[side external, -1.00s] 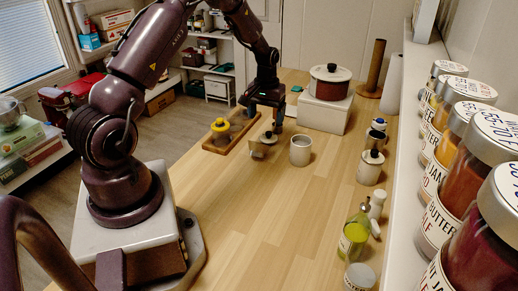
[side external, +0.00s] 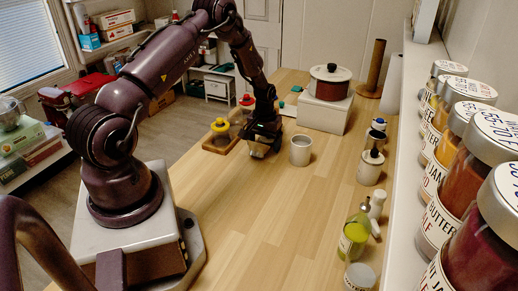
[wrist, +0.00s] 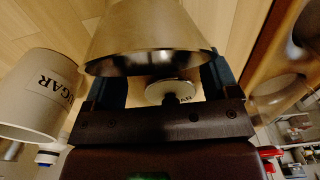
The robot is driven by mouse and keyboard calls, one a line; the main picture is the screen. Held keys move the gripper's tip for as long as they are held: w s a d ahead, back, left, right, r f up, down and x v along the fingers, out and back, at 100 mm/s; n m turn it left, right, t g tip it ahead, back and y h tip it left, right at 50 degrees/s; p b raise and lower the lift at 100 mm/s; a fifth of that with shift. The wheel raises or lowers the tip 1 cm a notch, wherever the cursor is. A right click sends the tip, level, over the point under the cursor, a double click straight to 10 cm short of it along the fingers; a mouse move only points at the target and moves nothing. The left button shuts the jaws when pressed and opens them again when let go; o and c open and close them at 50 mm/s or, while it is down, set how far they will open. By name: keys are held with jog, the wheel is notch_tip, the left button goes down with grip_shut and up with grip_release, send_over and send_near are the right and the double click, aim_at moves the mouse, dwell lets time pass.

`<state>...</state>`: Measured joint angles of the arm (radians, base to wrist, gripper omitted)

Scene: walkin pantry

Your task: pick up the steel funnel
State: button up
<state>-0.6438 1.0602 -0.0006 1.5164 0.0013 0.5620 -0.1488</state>
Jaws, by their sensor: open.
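The steel funnel (side external: 257,151) lies on the wooden counter, partly hidden by my gripper (side external: 263,138) in the side view. In the wrist view the funnel (wrist: 145,35) is a large grey cone with its wide, dark-edged rim toward the camera. My gripper (wrist: 160,85) is open, with one dark finger on each side of the funnel's rim. I cannot tell whether the fingers touch it. A pale round lid (wrist: 168,92) with a dark knob shows just beyond the rim, between the fingers.
A white sugar canister (side external: 300,151) stands open close to the right of my gripper; it also shows in the wrist view (wrist: 35,97). A wooden tray (side external: 222,146) with yellow-topped and red-topped items is at left. Several jars and bottles line the right side.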

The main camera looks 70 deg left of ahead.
grip_shut()
jog(key=shift+r, duration=0.15)
